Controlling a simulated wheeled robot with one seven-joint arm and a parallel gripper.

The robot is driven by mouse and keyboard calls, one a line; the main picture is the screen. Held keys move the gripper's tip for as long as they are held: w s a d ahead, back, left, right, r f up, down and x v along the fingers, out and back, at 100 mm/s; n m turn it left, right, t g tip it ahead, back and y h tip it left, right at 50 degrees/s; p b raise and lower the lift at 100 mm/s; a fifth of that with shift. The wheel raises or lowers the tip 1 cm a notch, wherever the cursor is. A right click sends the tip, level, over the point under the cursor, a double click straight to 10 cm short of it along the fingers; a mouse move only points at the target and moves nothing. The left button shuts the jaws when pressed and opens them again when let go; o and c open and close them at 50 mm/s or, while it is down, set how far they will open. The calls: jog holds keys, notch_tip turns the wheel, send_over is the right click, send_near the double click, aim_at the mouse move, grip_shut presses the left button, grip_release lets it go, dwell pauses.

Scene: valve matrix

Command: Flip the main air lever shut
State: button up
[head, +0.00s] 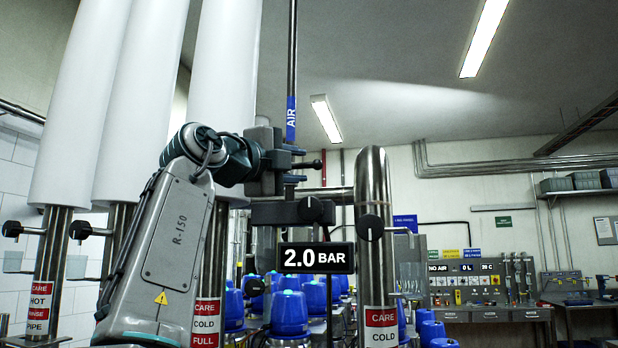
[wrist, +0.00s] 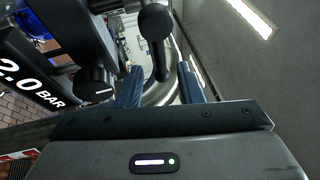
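The main air lever (head: 310,165) is a short black handle with a round knob, beside the vertical pipe with the blue AIR label (head: 291,120). In the head view it points sideways to the right. In the wrist view its round knob and stem (wrist: 157,42) show between my two fingers. My gripper (head: 294,165) is open, with one finger above the lever and one below it in the head view. In the wrist view my gripper (wrist: 160,85) has a visible gap on each side of the stem. The lever's pivot is hidden behind my gripper.
A 2.0 BAR display (head: 316,258) hangs just below. Black round knobs (head: 310,208) (head: 371,227) sit close by, and a thick steel pipe (head: 373,180) bends down at the right. White-wrapped columns (head: 150,90) stand left. Blue-capped valves (head: 289,313) stand lower down.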

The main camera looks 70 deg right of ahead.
jog(key=b+v, duration=0.2)
jog(key=v, duration=0.6)
dwell(0.4)
